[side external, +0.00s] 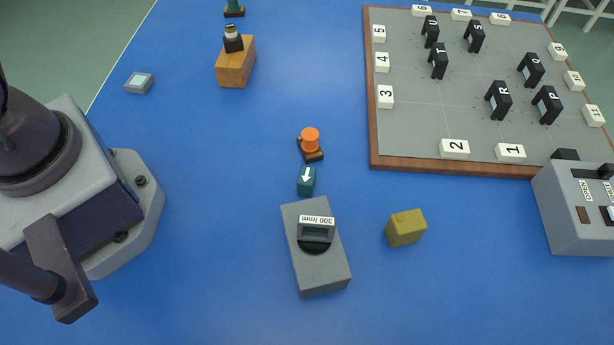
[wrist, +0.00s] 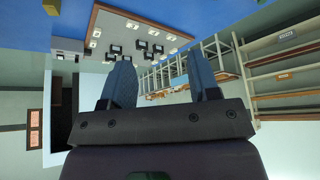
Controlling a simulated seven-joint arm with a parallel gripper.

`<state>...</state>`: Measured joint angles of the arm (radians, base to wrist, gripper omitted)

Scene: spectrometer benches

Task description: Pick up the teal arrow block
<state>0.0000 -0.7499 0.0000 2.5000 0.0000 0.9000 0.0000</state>
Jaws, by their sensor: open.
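The teal arrow block (side external: 306,181) stands on the blue table with a white arrow on its top. It sits between an orange-topped piece on a dark base (side external: 310,142) and a grey block labelled 300/mm (side external: 322,262). My gripper (wrist: 162,88) shows in the wrist view with its two blue-grey fingers apart and nothing between them. It is not visible in the side view, where only part of my arm shows at the left. The teal arrow block cannot be made out in the wrist view, so the gripper is away from it.
An olive block (side external: 405,228) lies right of the grey block. A wood-edged grey board (side external: 430,130) with black lettered pieces and white number tags fills the upper right. A grey control box (side external: 570,215) stands at the right edge. A wooden block (side external: 235,68) stands upper left.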

